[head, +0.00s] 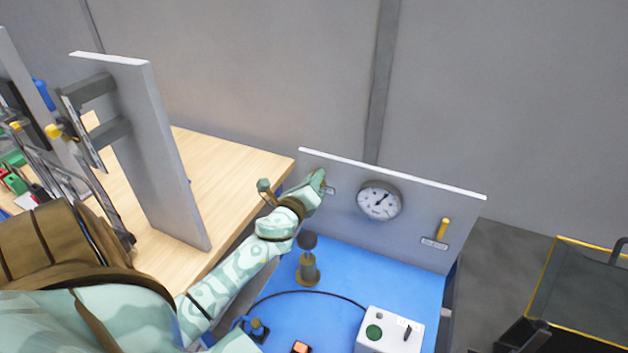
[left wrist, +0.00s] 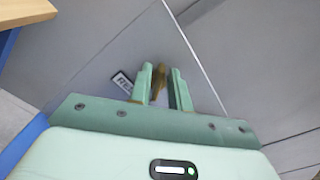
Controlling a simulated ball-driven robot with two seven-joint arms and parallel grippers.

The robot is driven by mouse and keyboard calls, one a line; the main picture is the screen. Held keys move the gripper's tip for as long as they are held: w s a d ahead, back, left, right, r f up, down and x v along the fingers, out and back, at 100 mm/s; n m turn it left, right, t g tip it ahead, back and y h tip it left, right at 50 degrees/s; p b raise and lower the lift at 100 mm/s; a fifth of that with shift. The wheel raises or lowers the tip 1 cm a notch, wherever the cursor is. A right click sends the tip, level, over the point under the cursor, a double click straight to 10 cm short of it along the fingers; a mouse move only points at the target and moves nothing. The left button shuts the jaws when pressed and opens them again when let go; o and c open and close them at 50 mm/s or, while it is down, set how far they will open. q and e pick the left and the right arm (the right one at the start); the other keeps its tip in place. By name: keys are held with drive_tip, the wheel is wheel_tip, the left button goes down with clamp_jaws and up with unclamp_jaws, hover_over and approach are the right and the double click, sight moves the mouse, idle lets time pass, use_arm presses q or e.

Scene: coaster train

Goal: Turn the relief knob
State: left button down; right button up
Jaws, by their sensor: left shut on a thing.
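The relief knob (left wrist: 159,80) is a brass-yellow piece on the grey upright panel (head: 412,222). In the left wrist view it sits between the two pale green fingers of my left gripper (left wrist: 163,88), which is shut on it. A label reading "RE" (left wrist: 122,82), partly covered, is beside it. In the head view my left gripper (head: 318,182) reaches the panel's upper left, and the hand mostly hides the knob. My right gripper does not show.
A round gauge (head: 380,200) and a yellow lever (head: 443,229) are on the same panel. A brass post with a dark top (head: 308,265) and a white box (head: 390,332) stand on the blue bench top (head: 345,268). A wooden table (head: 225,165) is at left.

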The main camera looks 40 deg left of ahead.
use_arm(q)
drive_tip(key=shift+n, duration=0.4)
drive_tip(key=c, duration=1.3)
unclamp_jaws()
drive_tip(key=shift+s, duration=0.1)
drive_tip(key=b+v, duration=0.2)
drive_tip(key=v, duration=1.4)
drive_tip(key=shift+s+a, duration=0.1)
